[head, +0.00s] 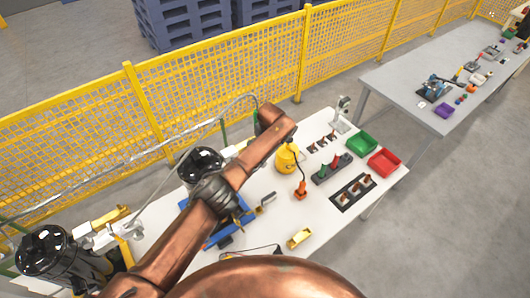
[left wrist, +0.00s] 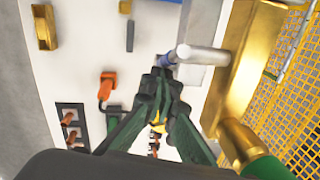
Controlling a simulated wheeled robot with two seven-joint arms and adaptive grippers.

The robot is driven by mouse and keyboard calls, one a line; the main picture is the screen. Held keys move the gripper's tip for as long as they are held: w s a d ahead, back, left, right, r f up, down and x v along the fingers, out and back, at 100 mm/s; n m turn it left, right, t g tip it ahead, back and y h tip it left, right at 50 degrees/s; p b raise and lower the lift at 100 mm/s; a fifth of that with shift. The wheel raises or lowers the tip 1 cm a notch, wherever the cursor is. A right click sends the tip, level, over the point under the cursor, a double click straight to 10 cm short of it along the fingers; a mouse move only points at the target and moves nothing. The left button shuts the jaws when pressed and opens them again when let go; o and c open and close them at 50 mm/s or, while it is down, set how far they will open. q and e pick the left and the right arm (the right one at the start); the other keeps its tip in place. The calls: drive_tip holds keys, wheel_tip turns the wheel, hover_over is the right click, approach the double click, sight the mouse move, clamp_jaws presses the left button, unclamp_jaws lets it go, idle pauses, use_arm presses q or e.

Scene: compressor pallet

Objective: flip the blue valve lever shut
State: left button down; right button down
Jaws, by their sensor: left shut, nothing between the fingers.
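My left gripper (left wrist: 160,78) is shut and empty in the left wrist view, its dark fingers together. Just beyond the fingertips is a small blue piece (left wrist: 166,59), probably the end of the valve lever, beside a silver cylinder (left wrist: 203,55). I cannot tell whether the fingers touch it. A large brass body (left wrist: 236,65) stands to the right, with a brass and green pipe (left wrist: 262,168) below it. In the head view my copper left arm reaches to the back edge of the table and hides the valve; the left gripper is not clear there. My right gripper is not seen.
The white table (head: 335,232) holds a yellow bottle (head: 287,158), an orange tool (head: 301,190), a green bin (head: 361,143), a red bin (head: 384,163) and a black rack (head: 353,191). A yellow mesh fence (head: 215,85) runs close behind.

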use_arm(q)
drive_tip(key=shift+s+a+f, duration=0.15)
drive_tip(key=shift+f, duration=0.2)
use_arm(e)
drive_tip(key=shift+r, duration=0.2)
use_arm(q)
drive_tip(key=shift+a+f, duration=0.1)
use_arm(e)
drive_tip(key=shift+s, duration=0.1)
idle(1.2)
